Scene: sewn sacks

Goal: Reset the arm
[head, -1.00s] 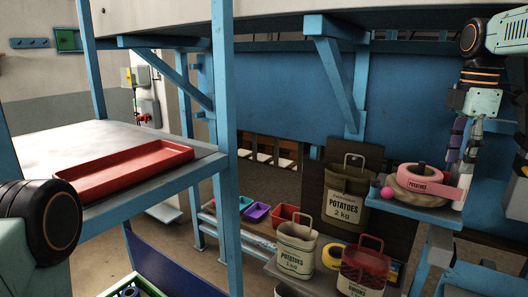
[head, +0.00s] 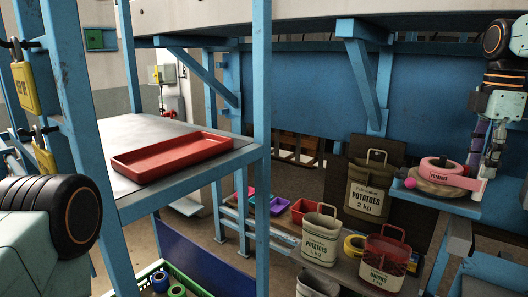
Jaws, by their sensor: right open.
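My right arm comes down at the right edge of the head view. Its gripper (head: 485,168) points downward with its fingers apart, and I see nothing held between them.
A red tray (head: 172,157) lies on a grey bench behind blue posts (head: 262,120). A dark POTATOES sack (head: 370,188), a pale POTATOES sack (head: 321,238) and a red ONIONS sack (head: 384,262) stand lower right. A small pink ball (head: 410,183) sits on the shelf.

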